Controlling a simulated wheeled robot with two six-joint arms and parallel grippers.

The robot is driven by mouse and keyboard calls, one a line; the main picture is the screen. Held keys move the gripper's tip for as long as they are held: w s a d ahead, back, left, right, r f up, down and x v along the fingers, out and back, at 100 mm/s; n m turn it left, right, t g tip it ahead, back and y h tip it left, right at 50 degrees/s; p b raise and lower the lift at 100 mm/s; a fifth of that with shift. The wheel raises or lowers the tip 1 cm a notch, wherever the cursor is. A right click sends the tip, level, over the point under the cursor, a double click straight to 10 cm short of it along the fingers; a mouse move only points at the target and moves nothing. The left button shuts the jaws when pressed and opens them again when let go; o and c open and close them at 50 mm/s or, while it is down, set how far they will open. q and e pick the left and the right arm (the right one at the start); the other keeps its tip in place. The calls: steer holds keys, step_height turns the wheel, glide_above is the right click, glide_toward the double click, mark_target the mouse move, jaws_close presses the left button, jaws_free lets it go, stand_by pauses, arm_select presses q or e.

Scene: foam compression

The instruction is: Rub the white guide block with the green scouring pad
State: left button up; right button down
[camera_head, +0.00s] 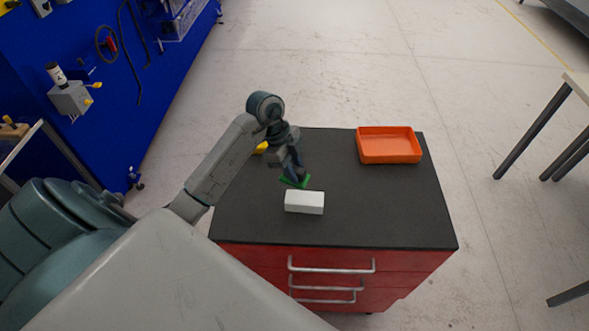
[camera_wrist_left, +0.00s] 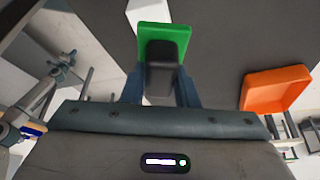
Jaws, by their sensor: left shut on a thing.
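The white guide block (camera_head: 304,202) lies on the dark top of the red drawer cabinet, near its middle. My left gripper (camera_head: 294,177) is shut on the green scouring pad (camera_head: 297,183), just behind the block in the head view. In the left wrist view the pad (camera_wrist_left: 166,41) sits between the fingers of my left gripper (camera_wrist_left: 163,80), with a dark grey piece in front of it. Part of the white block (camera_wrist_left: 150,11) shows beyond the pad there. I cannot tell whether pad and block touch. My right gripper is not in view.
An orange tray (camera_head: 389,158) stands at the back right of the cabinet top (camera_head: 380,210). A yellow thing (camera_head: 261,148) shows partly behind my left arm. The right and front of the top are clear. A blue tool wall (camera_head: 60,110) stands at left.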

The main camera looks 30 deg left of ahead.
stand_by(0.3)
arm_select(q)
steer(key=shift+r, duration=1.5)
steer(key=shift+f, duration=0.1)
